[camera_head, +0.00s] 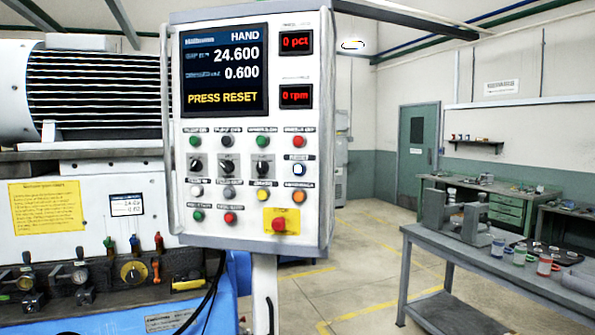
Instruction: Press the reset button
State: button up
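A light grey control panel (311,225) fills the middle of the head view, facing me. Several buttons and three black rotary knobs sit below the screen. A white button with a blue rim (299,170) is at the right of the knob row. A red emergency-stop knob (279,225) sits on a yellow plate at the bottom. My gripper is not in view.
A grinding machine with a motor (95,90) and levers stands at the left. A grey workbench (425,240) with a fixture and small jars is at the right. The floor between panel and bench is open. A green door (417,143) is at the back.

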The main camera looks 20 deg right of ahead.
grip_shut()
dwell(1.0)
